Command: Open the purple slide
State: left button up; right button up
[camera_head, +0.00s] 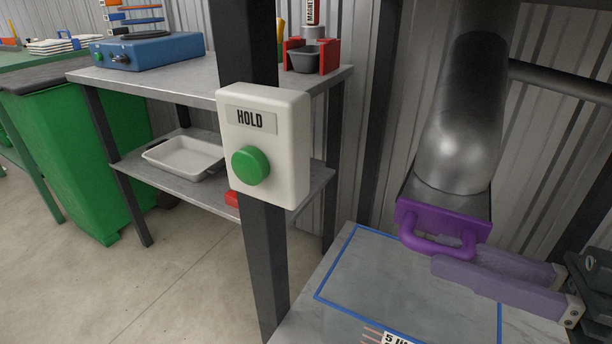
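The purple slide (420,216) is a flat plate with a looped handle (436,247), set across the lower end of a grey metal chute (462,130) at the right. My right gripper (452,260) comes in from the right edge, its two pale purple-grey fingers pointing left. The fingers stand apart, with the tips close to the right end of the handle. One finger lies on the near side; the other is partly hidden behind the handle and near finger. I cannot tell whether either touches the handle. My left gripper is out of view.
Below the chute is a grey worktop (385,270) with a blue outlined rectangle and a partly cut-off label. A dark post (262,260) carries a white HOLD box (288,150) with a green button (250,165). A shelf unit (200,88) and green bin (85,150) stand left.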

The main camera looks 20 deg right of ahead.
aim_at(400, 234)
jog(key=x, duration=0.6)
grip_shut()
jog(key=shift+r, duration=0.1)
dwell(1.2)
